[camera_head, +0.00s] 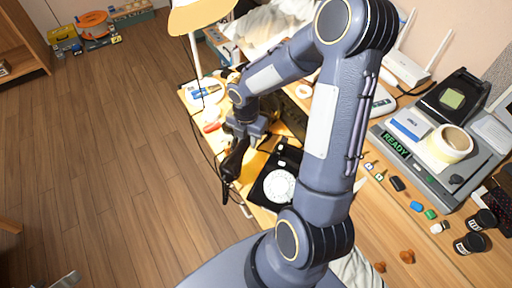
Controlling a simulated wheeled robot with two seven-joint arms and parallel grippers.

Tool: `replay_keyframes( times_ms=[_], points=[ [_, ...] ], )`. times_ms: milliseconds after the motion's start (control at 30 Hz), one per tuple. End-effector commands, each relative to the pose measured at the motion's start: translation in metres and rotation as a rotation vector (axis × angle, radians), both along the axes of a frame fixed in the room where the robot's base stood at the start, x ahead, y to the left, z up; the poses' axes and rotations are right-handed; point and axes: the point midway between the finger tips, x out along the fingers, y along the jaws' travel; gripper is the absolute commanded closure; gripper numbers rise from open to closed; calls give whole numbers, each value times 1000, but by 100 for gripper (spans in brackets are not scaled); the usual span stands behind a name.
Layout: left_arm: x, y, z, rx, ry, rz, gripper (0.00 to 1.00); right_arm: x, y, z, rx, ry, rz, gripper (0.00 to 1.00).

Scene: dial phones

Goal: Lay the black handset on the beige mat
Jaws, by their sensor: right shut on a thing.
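My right gripper (243,138) is shut on the black handset (235,162). The handset hangs steeply tilted, over or just beside the table's left edge; its height is hard to judge. The black dial phone (279,186) with a white dial lies on the table, right of and below the handset in the picture. A yellowish-beige patch (253,166) between the handset and the phone looks like the beige mat; my arm and the phone hide parts of that area. A grey piece at the bottom left edge seems to be my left gripper (66,279), mostly cut off.
A lamp (200,14) stands at the table's far left. A grey tray (425,160) with a tape roll (451,143) is at the right. Dark jars (470,243) and small coloured pieces lie near it. My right arm crosses over the table.

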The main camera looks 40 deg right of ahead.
Motion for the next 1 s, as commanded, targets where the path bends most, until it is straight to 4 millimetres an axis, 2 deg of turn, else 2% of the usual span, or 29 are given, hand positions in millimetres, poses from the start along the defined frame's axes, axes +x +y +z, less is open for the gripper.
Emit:
replay_keyframes(
  times_ms=[100,367,533,967,1000],
  points=[
    [0,0,-2,0,0,0,64,-4,-13,-17,0,0,-2,100],
    [0,0,-3,0,0,0,64,-9,-28,-37,0,1,-4,100],
    [0,0,-6,0,0,0,64,-8,-27,-61,0,1,1,100],
    [0,0,-10,0,0,0,64,-8,-27,-68,0,-2,-1,100],
    [0,0,-9,0,0,0,64,-8,-27,-68,0,-1,-1,68]
  ],
)
